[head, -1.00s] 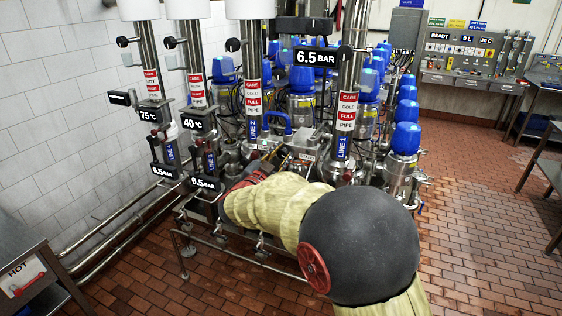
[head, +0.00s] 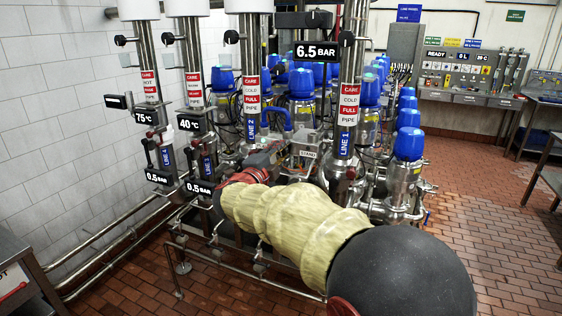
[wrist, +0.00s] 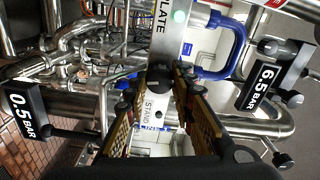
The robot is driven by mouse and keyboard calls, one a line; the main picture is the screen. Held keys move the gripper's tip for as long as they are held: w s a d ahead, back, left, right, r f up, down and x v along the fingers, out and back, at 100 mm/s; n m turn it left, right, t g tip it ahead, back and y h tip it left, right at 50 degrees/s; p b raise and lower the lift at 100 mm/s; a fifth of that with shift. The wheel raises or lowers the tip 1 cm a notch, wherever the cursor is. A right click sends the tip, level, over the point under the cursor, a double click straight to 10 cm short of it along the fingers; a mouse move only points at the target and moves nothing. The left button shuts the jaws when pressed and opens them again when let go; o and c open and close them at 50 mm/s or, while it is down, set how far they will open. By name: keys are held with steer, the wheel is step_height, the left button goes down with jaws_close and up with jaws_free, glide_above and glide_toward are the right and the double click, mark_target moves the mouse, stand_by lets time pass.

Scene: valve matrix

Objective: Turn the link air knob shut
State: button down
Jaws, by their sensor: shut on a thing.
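My gripper (wrist: 160,76) has its two gold-and-black fingers on either side of a small dark knob (wrist: 158,72), which I take to be the link air knob. The fingers are shut on it, and they hide most of it, so its angle cannot be told. Behind it a steel plate (wrist: 151,35) carries the letters "LATE", and a label reading "STAND" (wrist: 149,108) shows between the fingers. In the head view my arm reaches into the pipework, and the knob is hidden there.
A blue handle (wrist: 228,48) and the 6.5 BAR gauge (wrist: 258,86) are right of my fingers; a 0.5 BAR gauge (wrist: 22,113) is left. In the head view, upright LINE 1 pipe (head: 348,100) and blue-topped valves (head: 408,143) crowd the arm. Tiled floor (head: 490,195) at right is open.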

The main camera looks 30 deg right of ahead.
steer(key=shift+f+m+b, duration=0.2)
steer(key=shift+m+b, duration=0.75)
steer(key=shift+m, duration=0.15)
steer(key=c, duration=1.5)
jaws_free()
steer(key=shift+r, duration=0.1)
steer(key=v, duration=0.8)
